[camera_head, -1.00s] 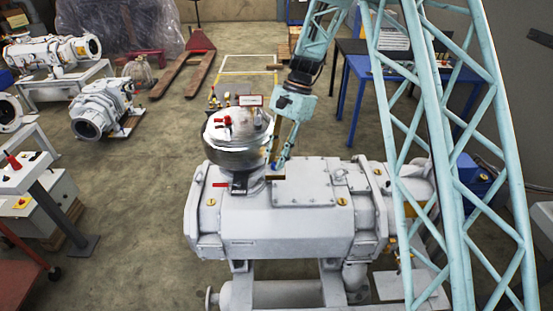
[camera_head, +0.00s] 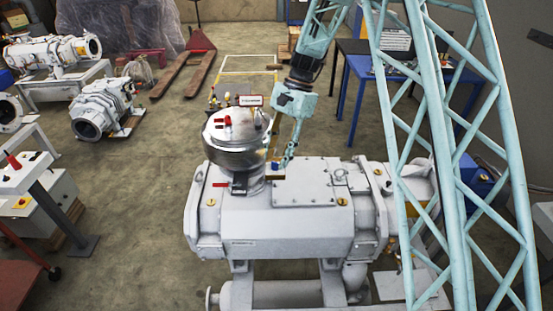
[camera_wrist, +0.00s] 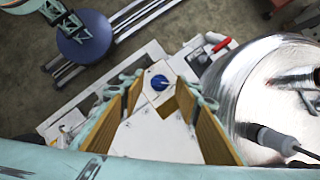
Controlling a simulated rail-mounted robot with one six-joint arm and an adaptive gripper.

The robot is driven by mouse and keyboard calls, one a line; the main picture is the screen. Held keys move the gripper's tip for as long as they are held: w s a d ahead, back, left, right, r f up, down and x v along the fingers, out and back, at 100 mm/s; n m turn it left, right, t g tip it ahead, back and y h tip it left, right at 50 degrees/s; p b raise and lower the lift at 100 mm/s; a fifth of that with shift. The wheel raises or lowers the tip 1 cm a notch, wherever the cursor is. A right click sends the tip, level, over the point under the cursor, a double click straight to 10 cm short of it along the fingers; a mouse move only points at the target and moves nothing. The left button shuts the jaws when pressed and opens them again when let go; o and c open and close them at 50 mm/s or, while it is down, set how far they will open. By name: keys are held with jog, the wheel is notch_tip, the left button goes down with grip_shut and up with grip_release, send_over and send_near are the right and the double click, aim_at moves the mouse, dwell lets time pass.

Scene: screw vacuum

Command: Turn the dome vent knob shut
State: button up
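The blue dome vent knob (camera_wrist: 159,82) shows in the wrist view as a small round knob with a pale mark across it. It sits on a white plate beside the silver dome (camera_wrist: 262,92). In the head view the knob (camera_head: 275,165) is a small blue spot right of the dome (camera_head: 238,140), partly hidden. My gripper (camera_wrist: 160,96) is open, with tan pads on both fingers. The knob shows between the fingertips, with gaps on both sides. I cannot tell how far the tips are above it. My gripper (camera_head: 281,158) points down in the head view.
The dome stands on a large grey pump body (camera_head: 285,220). A red-handled part (camera_wrist: 220,45) lies near the dome. A dark-tipped fitting (camera_wrist: 275,138) projects from the dome close to the right finger. A blue table (camera_head: 375,85) stands behind.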

jog(key=v, duration=1.1)
jog(key=shift+s+r, duration=0.1)
jog(key=s+d+r+n+t+h+b, duration=0.1)
jog(key=s+d+r+b, duration=0.25)
jog(key=s, duration=0.45)
jog(key=s+d+r+n+t+b, duration=0.2)
jog(key=s+d+r+b, duration=0.15)
jog(key=s, duration=0.45)
jog(key=s+d+r+n+t+h+b, duration=0.1)
jog(key=s+d+r+b, duration=0.2)
jog(key=s, duration=0.4)
jog(key=s+d+f+n+t+b, duration=0.1)
jog(key=s+d+f+n+b, duration=0.1)
jog(key=s, duration=1.1)
jog(key=s+d+f+n+t+h+b, duration=0.1)
jog(key=s+d+f+b, duration=0.4)
jog(key=s, duration=0.8)
jog(key=shift+s+d+f+n+t, duration=0.25)
jog(key=shift+s+f+n+t, duration=0.15)
jog(key=shift+n+t, duration=0.35)
